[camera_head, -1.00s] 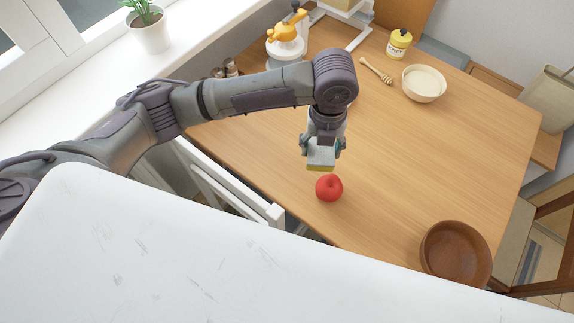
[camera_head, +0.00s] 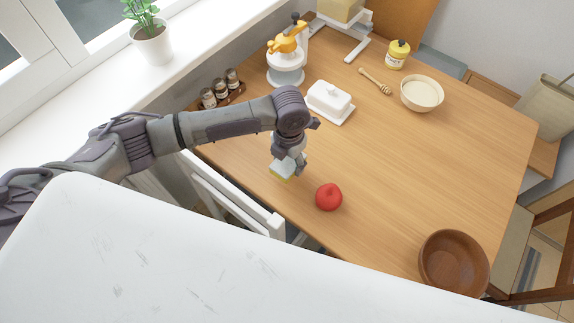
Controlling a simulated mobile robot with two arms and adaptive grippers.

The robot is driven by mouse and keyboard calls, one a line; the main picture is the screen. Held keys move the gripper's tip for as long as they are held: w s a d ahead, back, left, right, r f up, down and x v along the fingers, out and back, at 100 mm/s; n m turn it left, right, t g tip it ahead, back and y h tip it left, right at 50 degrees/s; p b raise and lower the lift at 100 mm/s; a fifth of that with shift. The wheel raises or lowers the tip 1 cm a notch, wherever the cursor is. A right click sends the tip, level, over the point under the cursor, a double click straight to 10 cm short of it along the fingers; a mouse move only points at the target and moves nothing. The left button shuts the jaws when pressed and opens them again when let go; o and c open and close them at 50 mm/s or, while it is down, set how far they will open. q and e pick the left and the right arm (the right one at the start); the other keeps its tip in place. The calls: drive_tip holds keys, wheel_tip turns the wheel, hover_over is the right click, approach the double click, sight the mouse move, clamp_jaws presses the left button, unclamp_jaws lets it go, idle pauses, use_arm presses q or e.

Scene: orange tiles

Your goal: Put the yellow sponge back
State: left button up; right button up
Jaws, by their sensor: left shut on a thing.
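The yellow sponge (camera_head: 282,174) shows as a small block with a yellow lower edge and a pale upper side. My left gripper (camera_head: 289,165) is shut on it, to the left of the red apple-like object (camera_head: 328,197). The sponge is near the left edge of the wooden table (camera_head: 420,150); whether it touches the tabletop I cannot tell. The fingers hide part of it. My right gripper is not in view.
A white butter dish (camera_head: 330,101) stands behind my gripper. Small jars (camera_head: 221,90), an orange-topped juicer (camera_head: 286,62), a cream bowl (camera_head: 422,93), a honey dipper (camera_head: 376,82) and a yellow jar (camera_head: 397,54) stand farther back. A brown bowl (camera_head: 454,264) is front right. A white chair (camera_head: 235,205) borders the left edge.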

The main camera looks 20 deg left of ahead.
sight(287, 168)
use_arm(q)
drive_tip(key=shift+a+f, duration=0.2)
wheel_tip(287, 168, down, 3)
drive_tip(key=shift+f+p, duration=0.15)
drive_tip(key=shift+p, duration=0.15)
drive_tip(key=shift+f, duration=0.3)
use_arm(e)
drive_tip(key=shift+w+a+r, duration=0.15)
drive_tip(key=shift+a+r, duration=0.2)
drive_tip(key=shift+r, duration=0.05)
use_arm(q)
drive_tip(key=shift+f, duration=0.15)
drive_tip(key=o, duration=1.1)
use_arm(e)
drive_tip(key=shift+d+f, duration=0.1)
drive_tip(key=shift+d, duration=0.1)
